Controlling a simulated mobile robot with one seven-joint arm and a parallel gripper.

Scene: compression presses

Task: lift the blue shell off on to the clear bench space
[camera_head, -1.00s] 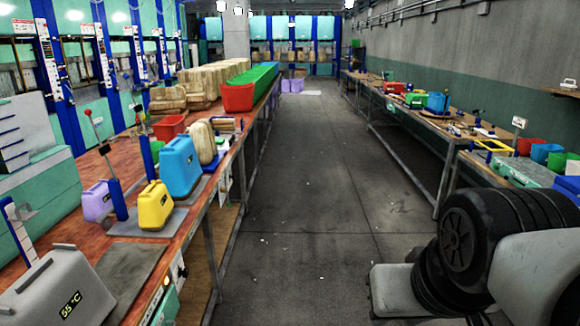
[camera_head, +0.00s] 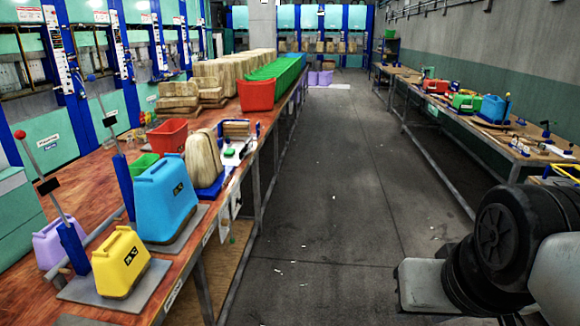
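The blue shell (camera_head: 163,198) is a tall tapered block with a small dark label. It stands upright on a grey plate on the left bench, behind the yellow shell (camera_head: 121,262). I cannot tell whether anything is under the blue shell. The left bench (camera_head: 88,187) has a brown-red top, with bare room left of the blue shell. My arm (camera_head: 495,245) shows at the lower right, over the aisle and well away from the bench. My gripper is not in view.
A purple shell (camera_head: 52,243) stands left of the yellow one. Beyond are a wooden form (camera_head: 203,158), a red bin (camera_head: 167,136) and a green bin (camera_head: 144,166). The right bench (camera_head: 470,130) holds tools and bins.

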